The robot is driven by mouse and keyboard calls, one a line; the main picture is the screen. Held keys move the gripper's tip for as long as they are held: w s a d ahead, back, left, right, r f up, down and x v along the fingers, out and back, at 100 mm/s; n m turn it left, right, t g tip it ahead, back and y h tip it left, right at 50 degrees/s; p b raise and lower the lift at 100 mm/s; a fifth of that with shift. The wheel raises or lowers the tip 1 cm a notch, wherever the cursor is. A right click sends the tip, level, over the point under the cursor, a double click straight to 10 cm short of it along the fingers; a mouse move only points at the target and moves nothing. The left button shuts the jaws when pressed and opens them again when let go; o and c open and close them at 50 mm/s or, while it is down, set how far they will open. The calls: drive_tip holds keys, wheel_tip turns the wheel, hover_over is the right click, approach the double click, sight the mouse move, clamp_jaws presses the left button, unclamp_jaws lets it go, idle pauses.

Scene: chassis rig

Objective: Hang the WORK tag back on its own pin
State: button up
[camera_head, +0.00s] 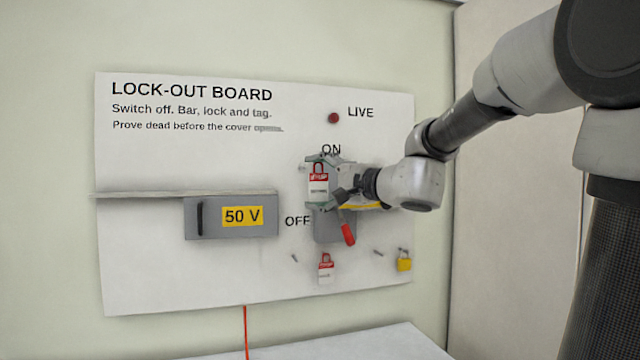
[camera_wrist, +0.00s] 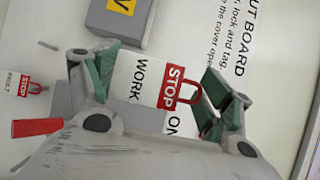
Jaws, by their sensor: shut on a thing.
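My gripper (camera_head: 322,182) is shut on the WORK tag (camera_head: 318,187), with its fingers on two opposite edges. The tag is white with a red STOP head and a red loop; in the wrist view it lies between the green finger pads (camera_wrist: 150,88) and WORK is readable. In the head view it is held upright in front of the switch, below the ON label. A bare pin (camera_head: 294,258) shows at the lower left of the switch. A second tag (camera_head: 326,268) hangs to its right; in the wrist view the FAULT tag (camera_wrist: 22,84) hangs at the left.
The switch's red handle (camera_head: 348,233) points down, close under my gripper. A yellow padlock (camera_head: 404,260) hangs at the lower right, beside another bare pin (camera_head: 378,252). A grey 50 V box (camera_head: 205,228) and a thin ledge (camera_head: 140,194) stand out at left.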

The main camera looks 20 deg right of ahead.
hover_over(287, 268)
drive_tip(key=s+d, duration=0.3)
drive_tip(key=d, duration=0.1)
drive_tip(key=shift+a+r, duration=0.1)
drive_tip(key=shift+r, duration=0.05)
drive_tip(key=shift+s+r, duration=0.15)
drive_tip(key=shift+s, duration=2.1)
drive_tip(key=shift+s+r, duration=0.1)
drive_tip(key=shift+s, duration=2.1)
wheel_tip(287, 268, down, 25)
drive_tip(key=s+a, duration=0.1)
drive_tip(key=a, duration=0.1)
drive_tip(key=shift+w+f, duration=0.2)
drive_tip(key=shift+w, duration=1.45)
drive_tip(key=shift+w+f, duration=0.15)
drive_tip(key=shift+w, duration=1.45)
drive_tip(key=shift+w+f, duration=0.2)
drive_tip(key=shift+w, duration=1.45)
